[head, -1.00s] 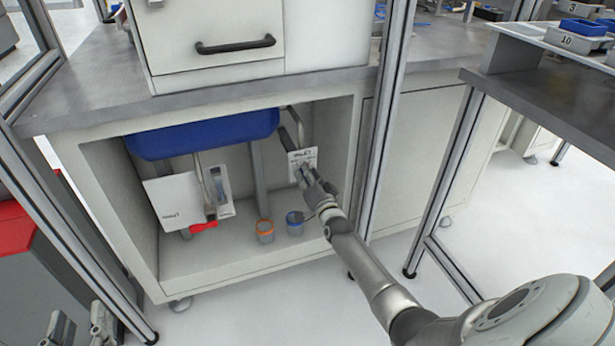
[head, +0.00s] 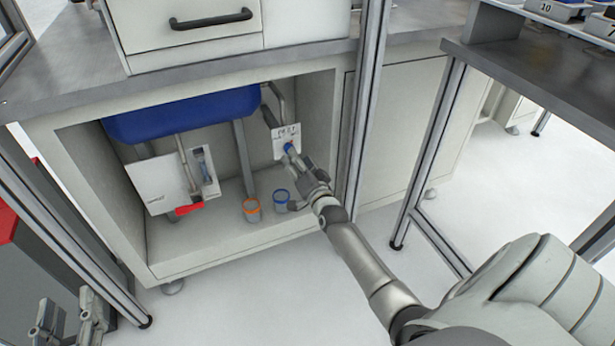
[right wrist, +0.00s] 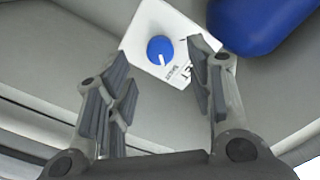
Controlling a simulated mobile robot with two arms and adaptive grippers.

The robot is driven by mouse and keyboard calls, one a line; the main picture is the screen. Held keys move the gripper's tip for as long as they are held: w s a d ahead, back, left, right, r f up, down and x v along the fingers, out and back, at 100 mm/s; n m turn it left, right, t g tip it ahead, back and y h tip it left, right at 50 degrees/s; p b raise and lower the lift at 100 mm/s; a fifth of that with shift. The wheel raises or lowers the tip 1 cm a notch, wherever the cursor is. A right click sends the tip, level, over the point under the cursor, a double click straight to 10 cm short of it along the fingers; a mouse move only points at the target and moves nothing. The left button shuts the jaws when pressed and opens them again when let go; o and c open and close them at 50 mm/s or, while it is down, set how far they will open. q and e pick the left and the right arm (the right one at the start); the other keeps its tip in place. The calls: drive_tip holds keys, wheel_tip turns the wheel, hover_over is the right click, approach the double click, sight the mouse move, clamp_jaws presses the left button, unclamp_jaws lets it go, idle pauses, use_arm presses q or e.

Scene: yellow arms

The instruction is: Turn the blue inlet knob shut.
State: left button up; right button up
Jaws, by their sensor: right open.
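The blue inlet knob (head: 288,148) is on a white plate (head: 281,133) inside the cabinet. In the right wrist view the round knob (right wrist: 160,50) shows a white mark near its lower edge, and the plate (right wrist: 141,37) has partly hidden black lettering. My right gripper (right wrist: 160,72) is open, with its fingers on either side of the knob in that view and nothing between the pads. In the head view my right gripper (head: 306,172) is just in front of the knob; contact cannot be told. My left gripper (head: 68,318) is at the lower left, fingers apart and empty, far from the knob.
A blue basin (head: 185,115) hangs above, with pipes and a white panel (head: 158,186) with a red handle (head: 189,209) below. Orange-rimmed (head: 251,211) and blue-rimmed (head: 281,203) cups stand on the cabinet floor. A metal post (head: 366,110) stands right of the opening.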

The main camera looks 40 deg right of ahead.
drive_tip(key=v, duration=0.7)
drive_tip(key=shift+s, duration=0.1)
drive_tip(key=shift+a, duration=0.1)
